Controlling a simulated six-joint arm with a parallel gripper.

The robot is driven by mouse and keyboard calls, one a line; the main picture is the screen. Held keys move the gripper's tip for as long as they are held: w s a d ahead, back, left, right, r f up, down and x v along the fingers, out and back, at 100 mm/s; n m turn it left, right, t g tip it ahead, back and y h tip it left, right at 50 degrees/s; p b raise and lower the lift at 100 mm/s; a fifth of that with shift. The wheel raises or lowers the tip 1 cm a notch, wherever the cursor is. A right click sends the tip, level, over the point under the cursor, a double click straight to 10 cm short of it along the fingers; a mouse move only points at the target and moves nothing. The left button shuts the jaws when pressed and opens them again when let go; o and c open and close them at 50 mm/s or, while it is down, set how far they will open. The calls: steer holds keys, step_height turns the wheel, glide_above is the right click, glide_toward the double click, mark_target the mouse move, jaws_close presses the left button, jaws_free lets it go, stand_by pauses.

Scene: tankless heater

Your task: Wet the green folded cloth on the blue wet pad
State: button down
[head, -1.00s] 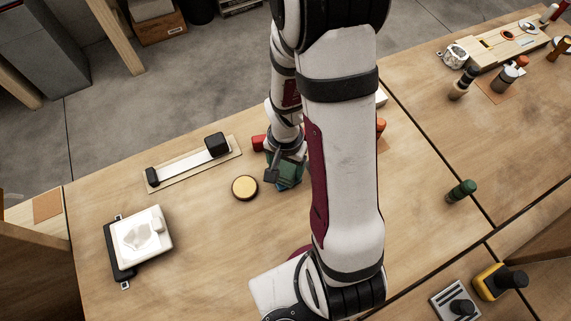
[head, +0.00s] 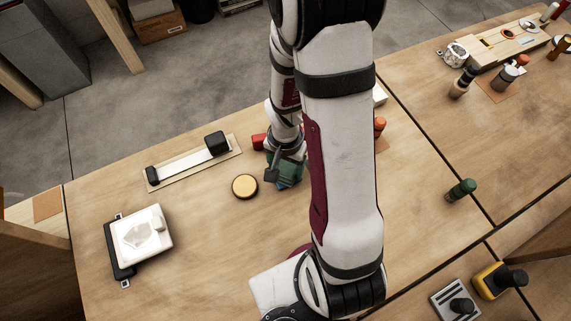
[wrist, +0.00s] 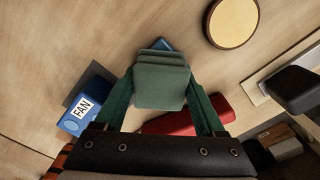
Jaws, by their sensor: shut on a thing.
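The green folded cloth (wrist: 161,82) is a layered block between the two fingers of my gripper (wrist: 160,92) in the wrist view, and the gripper is shut on it. In the head view the cloth (head: 290,167) shows at the end of my arm, partly covered by the gripper (head: 281,170). A blue edge, which looks like the blue wet pad (wrist: 159,45), shows just past the cloth in the wrist view. The cloth hides most of it. I cannot tell whether the cloth touches the pad.
A blue block marked FAN (wrist: 88,103) and a red block (wrist: 185,120) lie close to the gripper. A round yellow-topped disc (head: 245,187) is to its left, with a pale strip with black blocks (head: 187,163) behind.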

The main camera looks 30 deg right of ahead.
mark_target(286, 165)
steer(key=shift+f, duration=0.1)
steer(key=shift+r, duration=3.55)
